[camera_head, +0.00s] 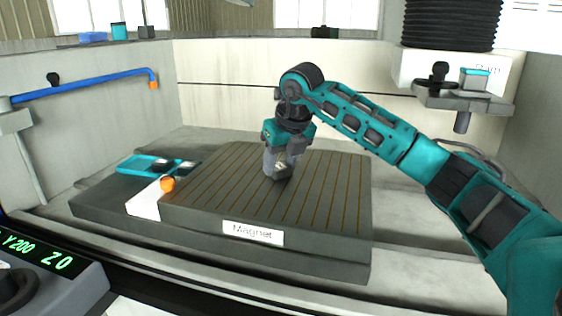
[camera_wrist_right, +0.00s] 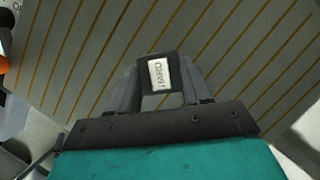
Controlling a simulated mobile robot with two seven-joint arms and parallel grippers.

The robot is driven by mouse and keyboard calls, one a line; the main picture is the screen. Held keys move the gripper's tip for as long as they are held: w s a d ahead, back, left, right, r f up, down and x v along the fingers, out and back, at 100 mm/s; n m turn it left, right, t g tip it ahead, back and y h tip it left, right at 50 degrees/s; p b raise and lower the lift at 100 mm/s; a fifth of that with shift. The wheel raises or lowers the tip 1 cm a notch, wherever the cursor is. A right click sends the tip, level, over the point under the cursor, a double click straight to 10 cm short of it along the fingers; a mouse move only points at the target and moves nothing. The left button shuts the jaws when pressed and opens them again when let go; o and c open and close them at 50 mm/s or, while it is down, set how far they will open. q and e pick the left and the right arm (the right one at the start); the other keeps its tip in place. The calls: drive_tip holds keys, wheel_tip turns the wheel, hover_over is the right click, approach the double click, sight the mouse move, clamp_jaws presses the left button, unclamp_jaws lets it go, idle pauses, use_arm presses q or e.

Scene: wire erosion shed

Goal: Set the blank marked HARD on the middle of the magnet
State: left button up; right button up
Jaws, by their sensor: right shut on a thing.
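The magnet (camera_head: 330,207) is a dark grey block with thin brown stripes on top and a white label reading "Magnet" on its front. My right gripper (camera_head: 281,170) is over the middle part of its top. In the right wrist view the right gripper (camera_wrist_right: 158,80) is shut on a dark blank with a white label reading HARD (camera_wrist_right: 157,74). The striped top lies right behind the blank; I cannot tell whether the blank touches it. In the head view the fingers mostly hide the blank. My left gripper is not in view.
A teal tray (camera_head: 134,166) with small pieces lies left of the magnet. An orange ball (camera_head: 167,184) sits at the magnet's left edge, by a white block (camera_head: 146,203). A blue pipe (camera_head: 85,84) is at the left, a machine head (camera_head: 455,80) at the upper right.

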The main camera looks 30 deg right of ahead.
drive_tip(key=o, duration=1.3)
drive_tip(key=shift+f, duration=0.1)
drive_tip(key=shift+o, duration=0.2)
drive_tip(key=shift+s+r, duration=0.1)
drive_tip(key=shift+r, duration=0.35)
drive_tip(key=p+v, duration=0.2)
drive_tip(key=v, duration=0.9)
drive_tip(key=shift+r, duration=0.2)
